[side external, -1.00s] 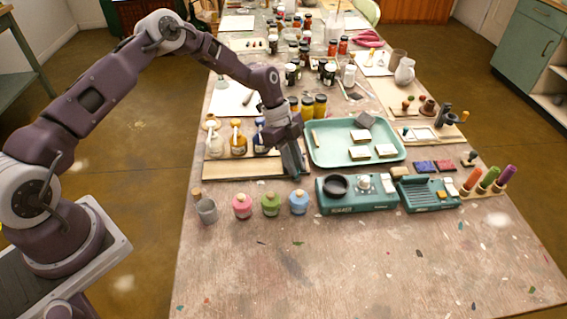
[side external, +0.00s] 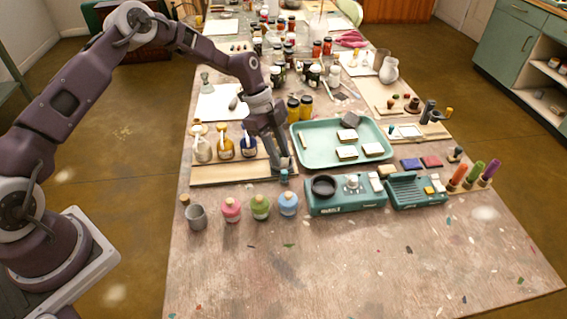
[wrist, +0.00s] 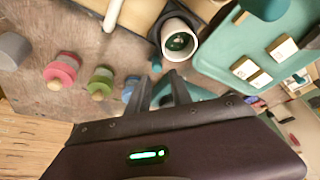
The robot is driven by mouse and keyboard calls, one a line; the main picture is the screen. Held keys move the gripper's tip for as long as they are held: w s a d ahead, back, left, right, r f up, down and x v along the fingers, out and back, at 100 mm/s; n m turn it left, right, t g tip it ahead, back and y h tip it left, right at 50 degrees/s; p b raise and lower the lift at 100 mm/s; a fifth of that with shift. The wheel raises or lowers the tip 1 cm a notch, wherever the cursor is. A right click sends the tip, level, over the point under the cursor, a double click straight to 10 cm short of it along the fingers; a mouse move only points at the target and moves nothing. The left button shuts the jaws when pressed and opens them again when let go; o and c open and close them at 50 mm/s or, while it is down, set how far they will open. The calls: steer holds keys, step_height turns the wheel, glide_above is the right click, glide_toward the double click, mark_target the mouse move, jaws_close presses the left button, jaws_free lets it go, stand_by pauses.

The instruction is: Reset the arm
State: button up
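My gripper (side external: 283,163) hangs with its fingers pointing down over the table, between the bottle board and the teal tray. In the wrist view my gripper's two fingers (wrist: 164,84) show a gap between them and hold nothing I can make out. A small blue-teal piece (side external: 284,176) shows just below the fingertips; whether it touches them I cannot tell. Pink (side external: 231,210), green (side external: 261,207) and blue (side external: 288,204) stoppered jars stand in front of the gripper.
The teal tray (side external: 378,160) with several small blocks lies right of the gripper. Yellow and blue bottles (side external: 226,146) stand close on its left. A teal device (side external: 345,207) with a dark bowl is in front right. The table's front (side external: 330,270) is clear.

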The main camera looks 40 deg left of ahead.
steer(key=s+r+n+t+y, duration=0.1)
steer(key=s+r+n, duration=0.1)
steer(key=s+r, duration=0.45)
steer(key=s+a+r+n+y, duration=0.1)
steer(key=s+r+n+y, duration=0.15)
steer(key=r, duration=0.75)
steer(key=s+r+n+t+y, duration=0.1)
steer(key=s+r+n, duration=0.2)
steer(key=s+r, duration=0.35)
steer(key=s+r+n+t, duration=0.1)
steer(key=s+r+n, duration=0.2)
steer(key=s, duration=0.7)
steer(key=s+a+r+n+t, duration=0.1)
steer(key=s+r+n+t, duration=0.1)
steer(key=s+n, duration=0.5)
steer(key=s, duration=0.3)
steer(key=shift+a+r+t, duration=0.3)
steer(key=shift+r, duration=0.1)
steer(key=shift+n, duration=0.25)
